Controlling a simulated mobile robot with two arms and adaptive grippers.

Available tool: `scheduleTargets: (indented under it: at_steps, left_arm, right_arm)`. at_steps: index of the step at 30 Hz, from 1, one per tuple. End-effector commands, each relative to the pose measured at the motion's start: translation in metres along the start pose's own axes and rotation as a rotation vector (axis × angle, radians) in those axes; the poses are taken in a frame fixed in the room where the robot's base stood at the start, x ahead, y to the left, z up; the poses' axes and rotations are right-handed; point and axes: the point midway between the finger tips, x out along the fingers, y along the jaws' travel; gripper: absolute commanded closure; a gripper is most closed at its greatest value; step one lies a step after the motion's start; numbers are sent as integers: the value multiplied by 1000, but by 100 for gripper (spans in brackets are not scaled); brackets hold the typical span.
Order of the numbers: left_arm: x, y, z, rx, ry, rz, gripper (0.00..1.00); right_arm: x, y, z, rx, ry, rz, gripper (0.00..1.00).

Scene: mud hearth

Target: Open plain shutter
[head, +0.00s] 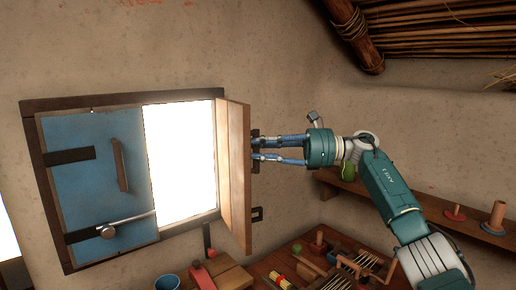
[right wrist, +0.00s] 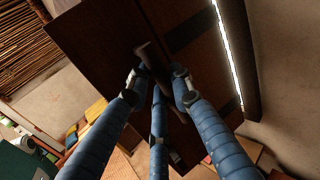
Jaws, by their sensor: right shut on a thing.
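The plain wooden shutter (head: 235,170) stands swung out into the room at the right side of the window, seen nearly edge-on in the head view. Bright light fills the opening to its left. Its outer face shows dark in the right wrist view (right wrist: 100,45). My right gripper (head: 258,149) is at its far face, shut on the shutter's handle (right wrist: 160,72), with the blue fingers (right wrist: 158,88) around the bar. In the head view the handle is partly hidden by the fingers. My left gripper is in neither view.
A blue shutter (head: 95,185) with a handle and a metal latch covers the window's left half. Below stand a blue cup (head: 167,282), a wooden block (head: 225,278) and a table with several small items. A shelf (head: 430,205) with spools runs along the right wall.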

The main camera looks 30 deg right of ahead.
Motion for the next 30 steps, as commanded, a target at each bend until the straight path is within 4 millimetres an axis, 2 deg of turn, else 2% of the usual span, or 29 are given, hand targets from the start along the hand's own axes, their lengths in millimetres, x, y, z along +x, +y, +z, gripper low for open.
scheduleTargets:
  at_steps: [17, 18, 19, 20, 30]
  left_arm:
    - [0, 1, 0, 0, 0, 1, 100]
    - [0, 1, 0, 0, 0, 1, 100]
    - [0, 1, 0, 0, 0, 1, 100]
    - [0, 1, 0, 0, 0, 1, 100]
    - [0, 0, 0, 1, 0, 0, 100]
  right_arm:
    - [1, -2, 1, 0, -2, -7, 100]
    - [1, -2, 1, 0, -2, -7, 71]
    - [1, -2, 1, 0, -3, -7, 65]
    - [1, -2, 1, 0, -2, -6, 62]
    - [1, -1, 1, 0, -2, -2, 62]
